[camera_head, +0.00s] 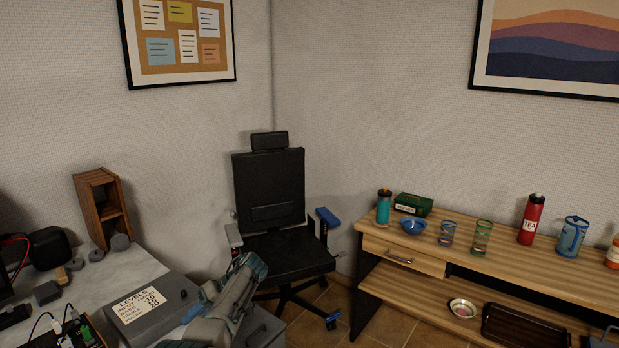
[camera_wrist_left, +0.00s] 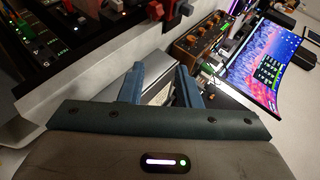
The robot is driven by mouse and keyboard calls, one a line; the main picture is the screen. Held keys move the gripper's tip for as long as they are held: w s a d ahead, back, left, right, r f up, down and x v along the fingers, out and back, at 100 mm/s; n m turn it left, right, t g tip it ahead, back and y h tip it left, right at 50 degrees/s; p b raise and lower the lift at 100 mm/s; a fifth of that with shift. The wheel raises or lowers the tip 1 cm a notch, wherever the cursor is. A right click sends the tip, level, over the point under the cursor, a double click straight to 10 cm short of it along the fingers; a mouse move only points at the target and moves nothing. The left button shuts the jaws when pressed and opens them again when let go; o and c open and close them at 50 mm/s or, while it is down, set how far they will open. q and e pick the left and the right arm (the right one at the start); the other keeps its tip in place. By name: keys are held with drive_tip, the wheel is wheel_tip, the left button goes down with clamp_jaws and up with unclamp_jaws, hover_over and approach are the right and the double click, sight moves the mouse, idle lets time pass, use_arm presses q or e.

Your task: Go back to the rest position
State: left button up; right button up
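My left gripper (camera_wrist_left: 158,82) shows in the left wrist view with its two blue fingers apart and nothing seen between them. A pale grey surface and dark items lie beyond the fingertips.
The grey desk (camera_head: 150,272) at left holds a box labelled LEVELS (camera_head: 148,303) and a wooden stand (camera_head: 103,207). A black office chair (camera_head: 270,190) stands in the corner. The wooden table (camera_head: 460,243) at right holds cups, bottles and a bowl. A lit monitor (camera_wrist_left: 262,65) shows.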

use_arm(q)
drive_tip(key=s+f+m+t+h, duration=0.15)
drive_tip(key=s+f, duration=0.25)
drive_tip(key=f, duration=0.8)
drive_tip(key=s+f+m+h, duration=0.1)
drive_tip(key=s+f+m, duration=0.25)
drive_tip(key=f, duration=0.75)
drive_tip(key=s+f+m+t+h, duration=0.1)
drive_tip(key=s+f+m+h, duration=0.15)
drive_tip(key=s+f, duration=1.55)
drive_tip(key=s+f+t+h, duration=0.1)
drive_tip(key=s+f+h, duration=0.2)
drive_tip(key=s+f, duration=1)
drive_tip(key=s+f+t, duration=0.1)
drive_tip(key=s, duration=1.1)
drive_tip(key=s+a+f+m+t+h, duration=0.1)
drive_tip(key=s+f, duration=0.1)
drive_tip(key=s, duration=1)
drive_tip(key=shift+a, duration=0.25)
drive_tip(key=shift+f, duration=0.1)
